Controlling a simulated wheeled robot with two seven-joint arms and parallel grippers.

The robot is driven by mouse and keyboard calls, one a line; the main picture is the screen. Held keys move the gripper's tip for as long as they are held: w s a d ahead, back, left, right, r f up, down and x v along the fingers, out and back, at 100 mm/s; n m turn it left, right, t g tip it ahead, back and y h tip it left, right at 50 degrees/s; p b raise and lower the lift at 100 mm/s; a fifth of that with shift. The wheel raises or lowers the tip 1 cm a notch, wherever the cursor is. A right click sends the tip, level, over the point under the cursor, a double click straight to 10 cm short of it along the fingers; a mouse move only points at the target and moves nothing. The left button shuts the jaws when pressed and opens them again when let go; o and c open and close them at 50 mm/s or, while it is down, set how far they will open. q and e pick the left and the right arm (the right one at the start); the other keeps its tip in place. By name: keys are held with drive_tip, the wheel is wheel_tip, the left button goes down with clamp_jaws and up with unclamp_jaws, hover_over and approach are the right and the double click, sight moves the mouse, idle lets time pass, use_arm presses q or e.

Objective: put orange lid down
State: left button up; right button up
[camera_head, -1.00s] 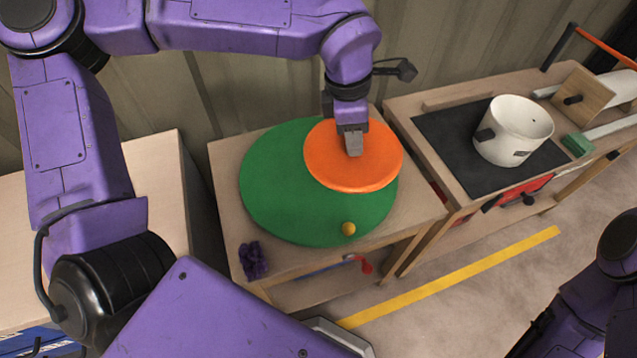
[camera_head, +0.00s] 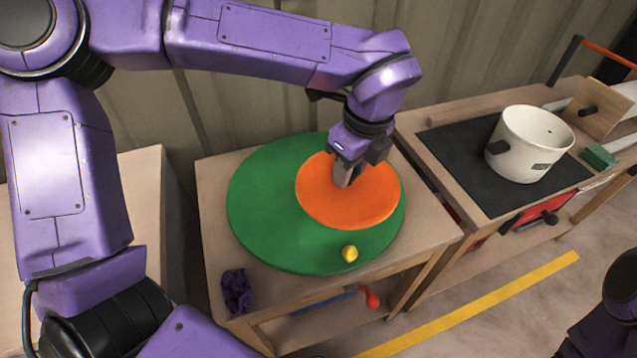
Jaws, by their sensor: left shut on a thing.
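The orange lid (camera_head: 350,206) is a flat round disc over the right part of a larger green round board (camera_head: 262,220) on a wooden table. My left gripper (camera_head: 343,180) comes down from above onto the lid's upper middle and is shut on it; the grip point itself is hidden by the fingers. The lid lies about flat; I cannot tell whether it touches the green board. My right arm shows only as a dark purple part at the lower right corner, with its gripper out of view.
A small yellow ball (camera_head: 350,254) is on the green board near the lid's front edge. A purple cloth (camera_head: 237,291) lies at the table's front left corner. A white pot (camera_head: 528,143) stands on a black mat (camera_head: 460,160) on the bench at right. Green board is bare at left.

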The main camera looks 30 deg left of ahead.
sight(323, 160)
use_arm(q)
drive_tip(key=w+a+f, duration=0.1)
drive_tip(key=a+f, duration=0.1)
drive_tip(key=w+a+f, duration=0.1)
drive_tip(key=a+f, duration=0.1)
drive_tip(key=w+a+f, duration=0.1)
drive_tip(key=a+f, duration=0.1)
drive_tip(key=a, duration=0.1)
drive_tip(key=shift+w+f, duration=0.1)
drive_tip(key=shift+f, duration=0.2)
drive_tip(key=f, duration=0.1)
drive_tip(key=a+f, duration=0.1)
drive_tip(key=f, duration=0.1)
drive_tip(key=shift+w+f, duration=0.1)
drive_tip(key=shift+f, duration=0.6)
drive_tip(key=o, duration=1.1)
drive_tip(key=shift+c, duration=0.2)
drive_tip(key=r, duration=0.4)
drive_tip(key=d+r, duration=0.1)
drive_tip(key=r, duration=0.3)
drive_tip(key=r+p, duration=0.1)
drive_tip(key=r, duration=0.3)
drive_tip(key=shift+s+d+r, duration=0.15)
drive_tip(key=shift+s+d, duration=0.15)
drive_tip(key=shift+d, duration=0.1)
